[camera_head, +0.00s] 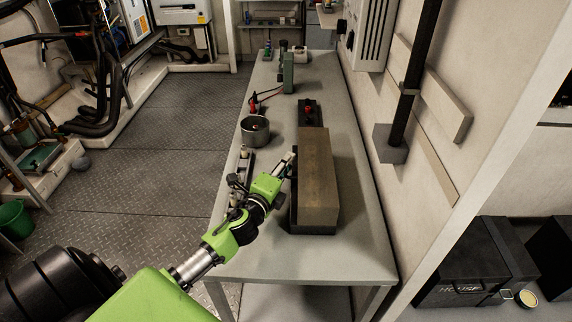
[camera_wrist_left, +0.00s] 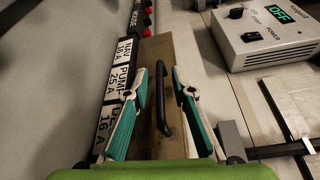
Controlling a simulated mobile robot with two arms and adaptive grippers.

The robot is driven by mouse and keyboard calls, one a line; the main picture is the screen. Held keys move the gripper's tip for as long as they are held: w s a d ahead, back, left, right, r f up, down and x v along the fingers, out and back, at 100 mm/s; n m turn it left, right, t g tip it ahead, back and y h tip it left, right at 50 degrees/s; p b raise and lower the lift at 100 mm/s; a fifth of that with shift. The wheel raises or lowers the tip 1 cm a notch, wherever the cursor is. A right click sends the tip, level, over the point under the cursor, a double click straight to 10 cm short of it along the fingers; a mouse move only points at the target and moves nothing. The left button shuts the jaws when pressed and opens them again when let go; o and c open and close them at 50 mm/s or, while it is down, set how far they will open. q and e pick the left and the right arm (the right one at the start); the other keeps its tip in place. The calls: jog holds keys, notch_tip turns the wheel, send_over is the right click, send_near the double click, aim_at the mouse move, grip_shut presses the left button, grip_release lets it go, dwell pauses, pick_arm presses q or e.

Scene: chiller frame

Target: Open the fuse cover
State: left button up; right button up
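The fuse cover (camera_head: 319,175) is a long brown panel on top of a dark box (camera_head: 313,229) on the grey bench. In the left wrist view the cover (camera_wrist_left: 158,50) carries a black bar handle (camera_wrist_left: 161,105). My left gripper (camera_head: 288,160) is at the left side of the box. In the left wrist view its teal and white fingers (camera_wrist_left: 160,76) are apart, one on each side of the handle in the picture; contact cannot be told. The cover looks closed. The handle is hard to make out in the head view. My right gripper is out of view.
Labels (camera_wrist_left: 118,75) reading NAV and PUMP run along the box's left side. A metal pot (camera_head: 255,130), a black unit with a red knob (camera_head: 309,112) and a green device (camera_head: 288,72) stand farther back on the bench (camera_head: 300,262). The wall is to the right.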

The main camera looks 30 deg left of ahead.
pick_arm(q)
grip_shut()
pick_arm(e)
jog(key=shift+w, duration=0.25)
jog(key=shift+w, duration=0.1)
